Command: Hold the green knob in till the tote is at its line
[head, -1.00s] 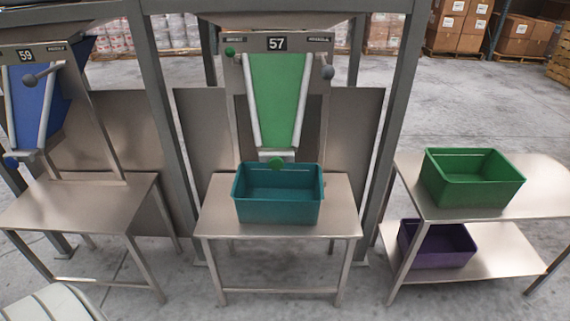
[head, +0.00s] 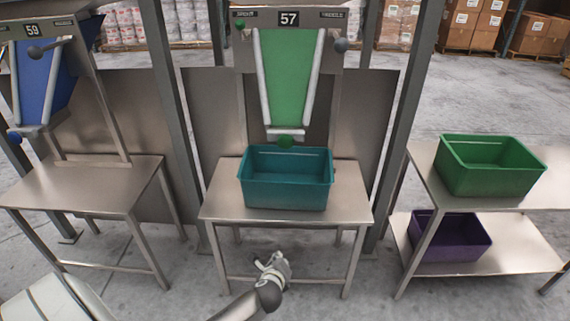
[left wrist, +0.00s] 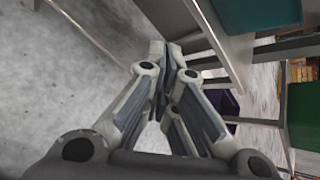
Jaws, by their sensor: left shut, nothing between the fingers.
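A green knob (head: 286,141) sits at the lower lip of weigher 57's green chute (head: 285,75). A smaller green knob (head: 239,23) is at the weigher's upper left. The teal tote (head: 288,192) stands upright on the steel table, right under the chute. The tote (left wrist: 255,14) shows at that view's top. My right gripper is not in view.
The steel table (head: 215,205) has bare top around the tote. A green tote (head: 490,180) and a purple tote (head: 448,252) are on a two-level stand at right. Weigher 59, with a blue chute (head: 38,85), is at left. Steel posts flank weigher 57.

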